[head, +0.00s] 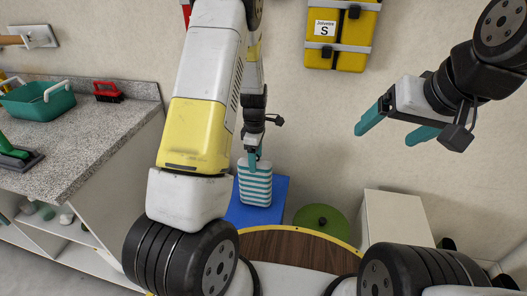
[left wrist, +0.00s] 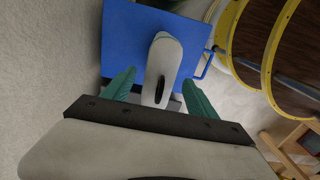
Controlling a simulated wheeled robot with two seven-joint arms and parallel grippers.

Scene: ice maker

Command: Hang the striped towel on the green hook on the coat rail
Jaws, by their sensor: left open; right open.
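The striped towel (head: 256,187), white with teal stripes, stands upright on a blue surface in the head view. In the left wrist view, a pale rounded shape with a dark slot, apparently the towel (left wrist: 166,58) seen from above, lies between the fingertips. My left gripper (head: 252,160) is open at the towel's top, its teal fingers (left wrist: 158,80) on either side; I cannot tell if they touch it. My right gripper (head: 397,128) is open and empty, high at the right in front of the wall. I make out neither the green hook nor the coat rail.
The blue surface (head: 234,212) has a handle in the left wrist view. A round brown top with a yellow rim (head: 300,245) is nearby. A green disc (head: 321,219) and white cabinet (head: 395,220) stand right. A counter (head: 80,130) fills the left; a yellow case (head: 340,38) hangs on the wall.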

